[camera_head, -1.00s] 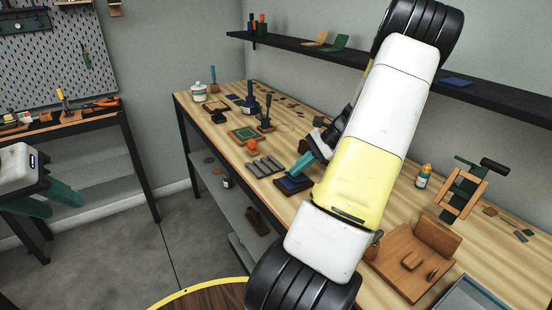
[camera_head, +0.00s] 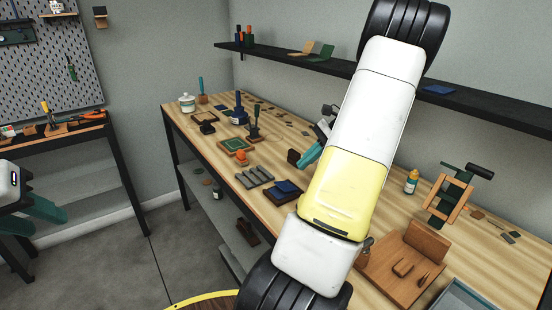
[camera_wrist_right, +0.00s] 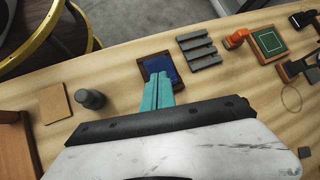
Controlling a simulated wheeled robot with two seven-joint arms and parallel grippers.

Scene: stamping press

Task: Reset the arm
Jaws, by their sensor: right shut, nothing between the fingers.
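My right arm crosses the middle of the head view. Its teal fingers (camera_head: 309,156) show past the wrist, above the table. In the right wrist view the right gripper (camera_wrist_right: 159,82) is shut with nothing between its fingers. Its tips overlap the near edge of a blue pad (camera_wrist_right: 173,64) in a dark wooden tray, and I cannot tell the height between them. In the head view the blue pad (camera_head: 287,187) lies left of the arm. My left gripper (camera_head: 30,208) is at the left edge, its teal fingers apart and empty, away from the long table.
The wooden table (camera_head: 222,160) holds a grey ridged block (camera_head: 255,177), a green-topped block (camera_head: 236,146), dark stamps, a yellow-capped bottle (camera_head: 411,182), a wooden press frame (camera_head: 452,194) and a wooden stand (camera_head: 402,262). A black shelf (camera_head: 480,98) runs behind.

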